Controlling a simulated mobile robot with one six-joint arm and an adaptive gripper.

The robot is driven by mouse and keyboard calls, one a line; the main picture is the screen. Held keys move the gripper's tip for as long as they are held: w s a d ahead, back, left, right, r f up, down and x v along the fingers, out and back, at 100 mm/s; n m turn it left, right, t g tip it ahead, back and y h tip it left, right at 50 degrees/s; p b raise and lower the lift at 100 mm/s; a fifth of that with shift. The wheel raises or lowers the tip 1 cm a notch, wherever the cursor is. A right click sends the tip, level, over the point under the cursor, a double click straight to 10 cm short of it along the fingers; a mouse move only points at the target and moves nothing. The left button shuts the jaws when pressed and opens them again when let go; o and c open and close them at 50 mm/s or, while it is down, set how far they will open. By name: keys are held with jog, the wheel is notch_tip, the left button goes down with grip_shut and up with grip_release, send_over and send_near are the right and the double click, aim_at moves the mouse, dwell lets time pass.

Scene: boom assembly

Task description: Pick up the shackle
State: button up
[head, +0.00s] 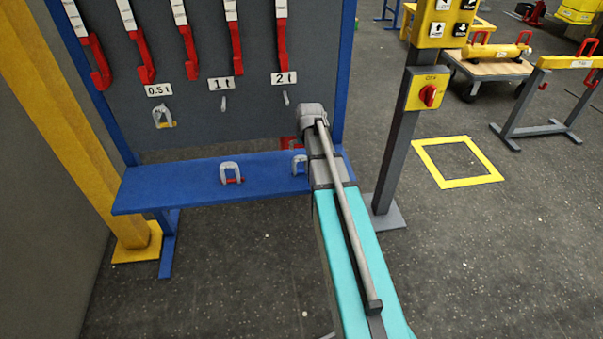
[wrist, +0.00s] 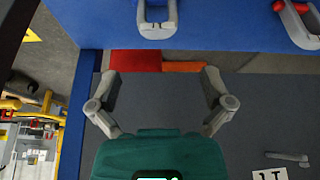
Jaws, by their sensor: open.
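A grey shackle with a red pin (head: 231,173) stands on the blue shelf in the head view. A second grey shackle (head: 298,163) stands further right on the shelf, partly hidden by my arm. The wrist view shows a grey shackle (wrist: 157,28) at top centre on the shelf, cut by the frame edge. The red-pinned shackle (wrist: 299,22) is at the top right. A third shackle with a yellow part (head: 162,117) hangs on the board under the 0.5t label. My gripper (wrist: 158,76) is open and empty, apart from the shackles; my arm hides its fingers in the head view.
The blue shelf (head: 180,190) runs below a grey tool board (head: 210,120) with red-and-white hanging items and labels. A yellow column (head: 80,130) stands left, a control post (head: 397,140) right. In the wrist view, a red block (wrist: 135,62) lies beyond the fingers.

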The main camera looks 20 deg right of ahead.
aim_at(301, 160)
jog(key=shift+w+d, duration=0.1)
jog(key=shift+d, duration=0.1)
jog(key=shift+f, duration=0.15)
jog(key=b+x, duration=0.8)
jog(key=shift+w+f, duration=0.1)
jog(key=shift+f, duration=0.1)
dwell(0.5)
jog(key=shift+f, duration=0.1)
jog(key=shift+b+x, duration=2.4)
jog(key=shift+x, duration=0.15)
jog(key=c, duration=1)
